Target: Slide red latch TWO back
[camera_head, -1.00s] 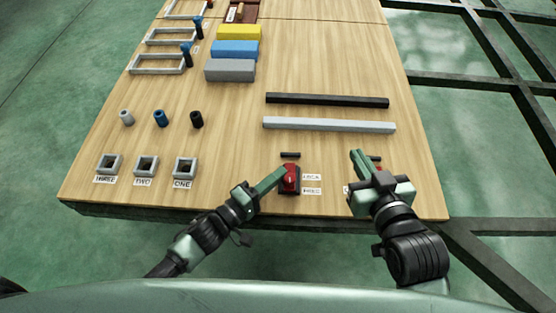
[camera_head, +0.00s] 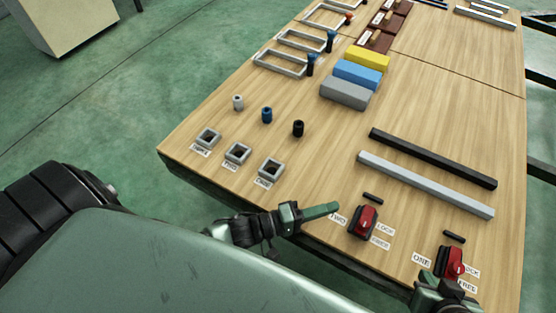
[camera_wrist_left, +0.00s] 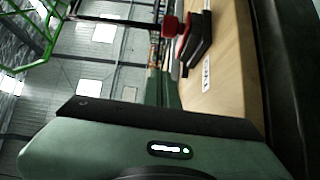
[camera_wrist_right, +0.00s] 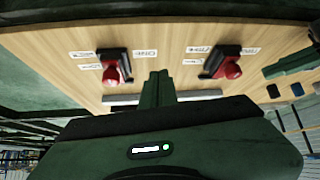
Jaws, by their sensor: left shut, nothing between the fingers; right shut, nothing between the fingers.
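Red latch TWO (camera_head: 365,222) sits in a dark holder near the table's front edge, with LOCK and FREE labels to its right. In the left wrist view, a red latch (camera_wrist_left: 187,45) shows just beyond my left fingers. My left gripper (camera_head: 338,207) is shut and empty, its tip just left of latch TWO, over the TWO label; I cannot tell if they touch. Red latch ONE (camera_head: 453,263) stands further right. My right gripper (camera_head: 440,285) is shut and empty in front of latch ONE, partly hiding its labels. Both latches show in the right wrist view.
A small dark bar (camera_head: 373,198) lies behind latch TWO and another (camera_head: 454,237) behind latch ONE. A long grey bar (camera_head: 425,184) and a black bar (camera_head: 432,157) lie further back. Square sockets (camera_head: 271,171) stand to the left. Wood between is clear.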

